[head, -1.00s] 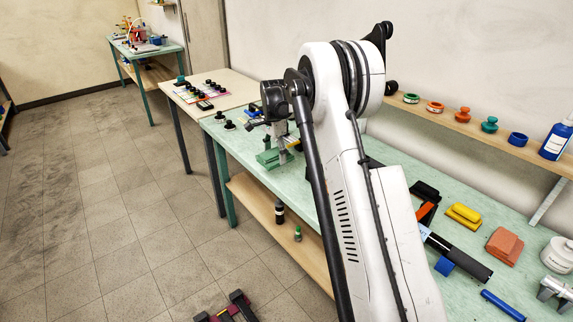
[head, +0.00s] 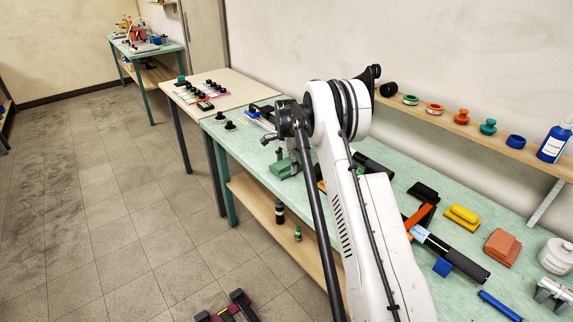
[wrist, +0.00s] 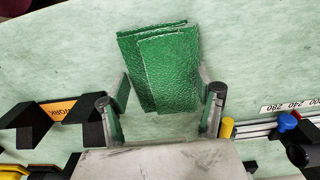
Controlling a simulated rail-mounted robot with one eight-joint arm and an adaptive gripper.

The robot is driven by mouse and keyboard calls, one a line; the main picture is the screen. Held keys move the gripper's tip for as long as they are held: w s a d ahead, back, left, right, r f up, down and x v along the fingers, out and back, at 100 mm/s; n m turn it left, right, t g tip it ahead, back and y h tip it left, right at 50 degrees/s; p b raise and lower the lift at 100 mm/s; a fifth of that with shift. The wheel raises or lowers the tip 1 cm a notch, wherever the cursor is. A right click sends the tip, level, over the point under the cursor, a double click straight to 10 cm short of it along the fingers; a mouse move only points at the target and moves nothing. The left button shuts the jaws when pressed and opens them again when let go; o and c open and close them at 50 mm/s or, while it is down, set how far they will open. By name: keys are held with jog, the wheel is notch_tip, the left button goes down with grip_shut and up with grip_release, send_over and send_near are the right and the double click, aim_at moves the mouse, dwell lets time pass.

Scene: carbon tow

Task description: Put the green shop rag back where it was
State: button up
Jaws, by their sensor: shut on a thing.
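The green shop rag (wrist: 165,65) is a folded, textured green cloth, in the middle of the wrist view. My gripper (wrist: 163,90) has one finger at each side of it and is shut on it. In the head view the rag (head: 286,168) shows as a green patch below my gripper (head: 284,158), over the left part of the pale green bench. My arm hides part of the bench there. I cannot tell whether the rag touches the bench top.
In the wrist view, black holders (wrist: 78,112) with an orange label are at left; a ruler-like strip (wrist: 255,128) and a blue knob (wrist: 288,121) are at right. The green bench (head: 470,197) has a yellow block (head: 462,215) and a black cylinder (head: 460,262) at right.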

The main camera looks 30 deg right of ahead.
jog(key=shift+f, duration=0.15)
jog(key=o, duration=1.1)
jog(key=shift+r, duration=0.2)
